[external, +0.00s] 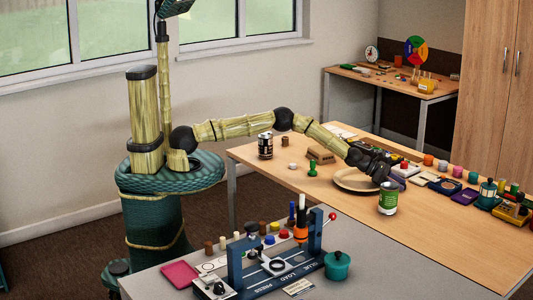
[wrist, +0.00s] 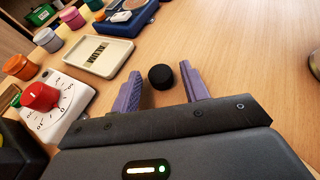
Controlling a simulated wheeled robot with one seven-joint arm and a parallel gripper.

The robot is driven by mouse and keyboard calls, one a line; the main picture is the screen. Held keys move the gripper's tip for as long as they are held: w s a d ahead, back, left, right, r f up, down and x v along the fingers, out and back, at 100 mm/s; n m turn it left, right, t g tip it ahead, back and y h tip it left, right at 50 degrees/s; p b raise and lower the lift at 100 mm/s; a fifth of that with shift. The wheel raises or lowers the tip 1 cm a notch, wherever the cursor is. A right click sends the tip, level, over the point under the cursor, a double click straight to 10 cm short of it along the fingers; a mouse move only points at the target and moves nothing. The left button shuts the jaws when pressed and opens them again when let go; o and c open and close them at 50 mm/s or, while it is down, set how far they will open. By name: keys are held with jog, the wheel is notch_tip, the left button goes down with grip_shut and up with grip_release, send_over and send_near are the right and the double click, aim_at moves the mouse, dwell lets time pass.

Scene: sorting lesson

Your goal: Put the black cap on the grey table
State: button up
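The black cap (wrist: 161,77) is a small dark round piece on the wooden table (external: 450,228). In the wrist view it sits between the tips of the two purple fingers, with bare wood showing on both sides. My gripper (wrist: 163,73) is open and appears to hold nothing. In the external view my gripper (external: 394,182) is low over the wooden table, beside the tan plate; the cap cannot be made out there. The grey table (external: 405,282) is in the foreground, with a blue press fixture (external: 275,277) on it.
A green can (external: 388,198) stands close in front of my gripper. The tan plate (external: 341,181) lies to its left. In the wrist view a white dial box with a red knob (wrist: 40,97) and a cream case (wrist: 97,56) are at left. The grey table's right part is clear.

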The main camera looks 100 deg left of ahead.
jog(key=shift+r, duration=0.15)
jog(key=shift+v, duration=0.75)
jog(key=v, duration=1)
jog(key=shift+s, duration=0.3)
